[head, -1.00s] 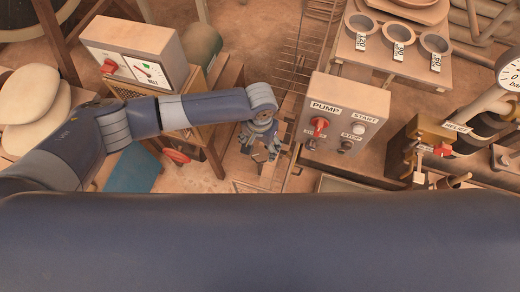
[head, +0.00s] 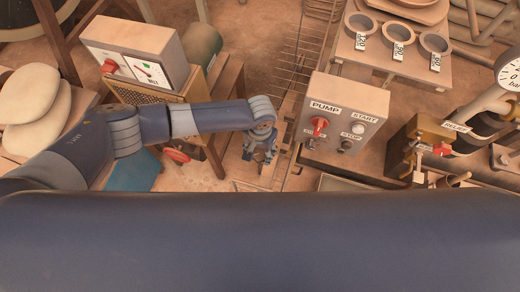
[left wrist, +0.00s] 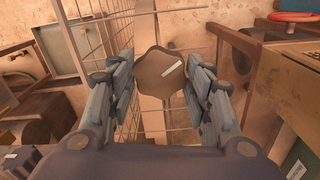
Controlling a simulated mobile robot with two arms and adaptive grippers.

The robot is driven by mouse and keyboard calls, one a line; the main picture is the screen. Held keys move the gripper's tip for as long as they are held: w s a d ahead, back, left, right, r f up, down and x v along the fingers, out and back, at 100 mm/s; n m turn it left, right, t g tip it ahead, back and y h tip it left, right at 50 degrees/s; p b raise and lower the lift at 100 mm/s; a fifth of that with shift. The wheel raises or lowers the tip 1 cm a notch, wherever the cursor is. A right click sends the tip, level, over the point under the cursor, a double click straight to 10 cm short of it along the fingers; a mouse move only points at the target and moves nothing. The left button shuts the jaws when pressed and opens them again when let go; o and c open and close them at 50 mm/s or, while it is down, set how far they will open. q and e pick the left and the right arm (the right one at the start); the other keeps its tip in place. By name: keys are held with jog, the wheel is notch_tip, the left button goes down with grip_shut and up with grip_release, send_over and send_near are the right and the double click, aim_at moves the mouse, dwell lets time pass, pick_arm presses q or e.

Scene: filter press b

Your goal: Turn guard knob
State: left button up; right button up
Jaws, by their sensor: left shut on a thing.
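The guard knob (left wrist: 155,70) is a brown, lobed disc with a short white mark, seen in the left wrist view. My left gripper (left wrist: 161,88) is shut on it, with one finger on each side. The white mark points up and to the right in that view. In the head view my left gripper (head: 260,158) is below the wrist at the lower end of the wire guard (head: 305,45), and the knob is hidden beneath it. My right gripper is not in view.
The pump box (head: 342,120) with a red switch and buttons stands just right of my gripper. A belt control box (head: 160,50) stands behind my left arm. Pipes and a red-handled relief valve (head: 442,149) are at the right.

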pick_arm(q)
jog(key=shift+m, duration=0.3)
jog(key=m, duration=0.4)
jog(key=shift+m+p, duration=0.4)
jog(key=m, duration=1.2)
jog(key=shift+m, duration=0.3)
jog(key=m+b, duration=0.1)
jog(key=m, duration=0.5)
jog(key=o, duration=1)
jog(key=shift+o, duration=0.2)
